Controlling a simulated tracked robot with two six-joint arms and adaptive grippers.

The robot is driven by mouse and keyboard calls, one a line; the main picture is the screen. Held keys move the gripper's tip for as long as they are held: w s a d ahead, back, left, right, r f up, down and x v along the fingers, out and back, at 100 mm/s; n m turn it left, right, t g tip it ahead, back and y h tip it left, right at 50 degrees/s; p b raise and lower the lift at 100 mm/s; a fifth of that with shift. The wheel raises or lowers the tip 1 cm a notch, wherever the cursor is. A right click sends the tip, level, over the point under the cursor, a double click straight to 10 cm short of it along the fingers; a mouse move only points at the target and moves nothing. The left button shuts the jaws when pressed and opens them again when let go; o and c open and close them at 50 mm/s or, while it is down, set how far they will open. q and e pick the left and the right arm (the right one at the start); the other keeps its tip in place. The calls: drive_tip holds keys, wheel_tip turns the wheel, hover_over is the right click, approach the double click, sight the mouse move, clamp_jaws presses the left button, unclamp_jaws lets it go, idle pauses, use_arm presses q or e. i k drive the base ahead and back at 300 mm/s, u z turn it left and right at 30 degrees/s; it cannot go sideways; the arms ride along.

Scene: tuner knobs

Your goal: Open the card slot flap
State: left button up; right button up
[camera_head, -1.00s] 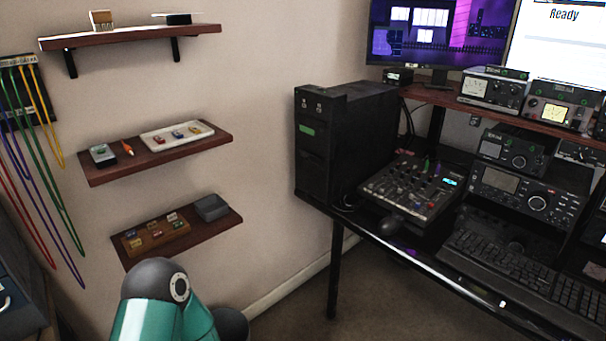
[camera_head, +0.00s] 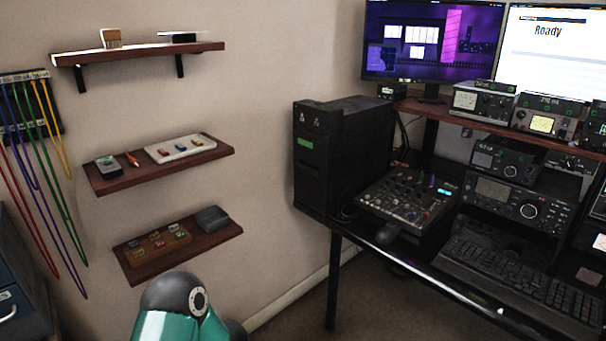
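No card slot flap can be clearly made out in this view. A black tower case (camera_head: 312,170) with a green label stands at the left end of the desk; its front is dark and too small to show a flap for sure. Several radio units stand on the desk and its riser, among them a large one with a display and a round knob (camera_head: 505,200). A teal and dark link of my own arm shows at the bottom, left of centre. Neither of my grippers is in view.
Three wall shelves, top (camera_head: 140,52), middle (camera_head: 112,186) and bottom (camera_head: 215,238), hold small items. A mixer (camera_head: 405,205) and a keyboard (camera_head: 520,280) lie on the desk. Coloured cables (camera_head: 40,165) hang at the left. Floor shows below the desk's left end.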

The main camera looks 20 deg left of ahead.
sight(306, 169)
drive_tip(key=z, duration=0.05)
drive_tip(key=i, duration=0.9)
